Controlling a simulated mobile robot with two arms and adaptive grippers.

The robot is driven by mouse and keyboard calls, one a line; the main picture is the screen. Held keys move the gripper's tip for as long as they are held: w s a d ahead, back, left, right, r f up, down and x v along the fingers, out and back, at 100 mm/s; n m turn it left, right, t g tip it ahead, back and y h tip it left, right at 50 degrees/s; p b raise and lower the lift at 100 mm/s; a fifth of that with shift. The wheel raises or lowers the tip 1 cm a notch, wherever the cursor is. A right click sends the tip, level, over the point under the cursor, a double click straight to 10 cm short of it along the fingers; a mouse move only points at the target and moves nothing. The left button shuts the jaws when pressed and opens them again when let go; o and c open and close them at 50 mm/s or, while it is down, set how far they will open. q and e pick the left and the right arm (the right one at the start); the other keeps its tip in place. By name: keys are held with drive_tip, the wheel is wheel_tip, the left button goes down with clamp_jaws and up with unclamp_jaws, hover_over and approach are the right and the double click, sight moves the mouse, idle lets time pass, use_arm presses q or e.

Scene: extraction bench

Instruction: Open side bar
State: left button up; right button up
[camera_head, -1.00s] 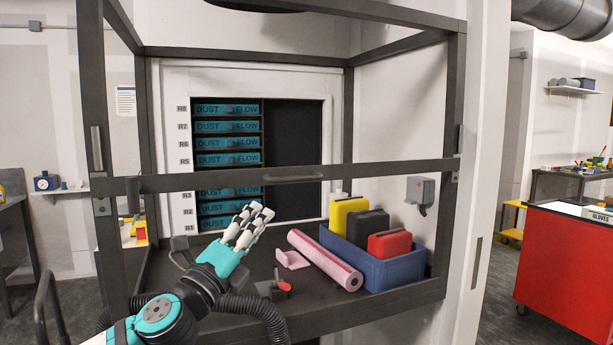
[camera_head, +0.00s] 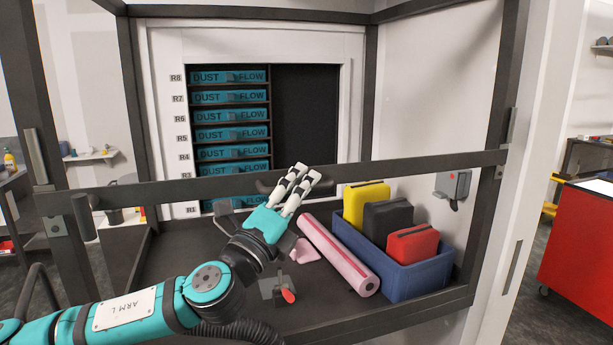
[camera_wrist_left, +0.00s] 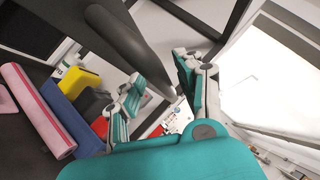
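The side bar (camera_head: 420,163) is a dark horizontal bar across the front of the bench frame, level between its two posts. A dark handle (camera_head: 265,186) sits at its middle, partly hidden behind my left fingers. My left gripper (camera_head: 306,178) is at this handle, its fingers reaching up and right over it. In the left wrist view, my left gripper (camera_wrist_left: 158,90) has its fingers spread apart. A thick dark rod (camera_wrist_left: 125,40), seemingly the handle, runs down between them. I cannot tell whether they touch it. My right gripper is not in view.
Behind the bar, the bench holds a blue bin (camera_head: 405,280) with yellow, black and red cases, a pink roll (camera_head: 338,255) and a small red-tipped clamp (camera_head: 280,288). Teal dust-flow drawers (camera_head: 230,135) stand at the back. A red cabinet (camera_head: 580,245) stands at right.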

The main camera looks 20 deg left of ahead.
use_arm(q)
drive_tip(key=shift+s+r, duration=0.15)
drive_tip(key=shift+s, duration=0.2)
drive_tip(key=shift+c, duration=0.9)
drive_tip(key=shift+w, duration=0.1)
drive_tip(key=c, duration=0.5)
clamp_jaws()
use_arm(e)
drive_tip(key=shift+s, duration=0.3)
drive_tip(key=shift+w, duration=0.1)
